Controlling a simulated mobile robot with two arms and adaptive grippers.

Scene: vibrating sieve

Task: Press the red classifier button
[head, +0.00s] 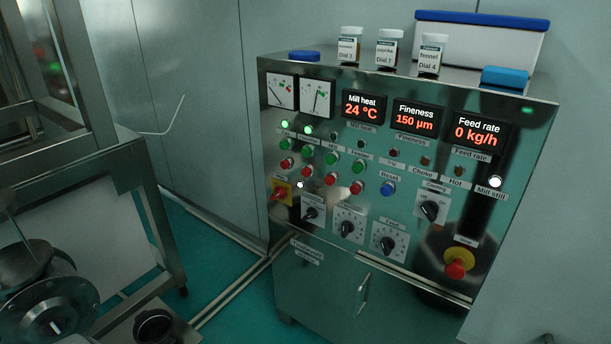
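A steel control cabinet (400,263) stands right of centre in the head view. Its sloped panel has a row of green buttons with a row of red buttons under it. The red buttons, from left to right, are the first (287,163), second (307,171), third (331,179) and fourth (357,187). Green lamps are lit above the two left columns; those above the two right columns are dark. Neither of my grippers is in view, and nothing covers the buttons.
A red emergency knob (455,269), a blue button (388,188) and several black dials share the panel. Jars (388,48) and a white box (480,42) stand on top. A steel frame (150,200) with machinery stands left. Green floor lies between.

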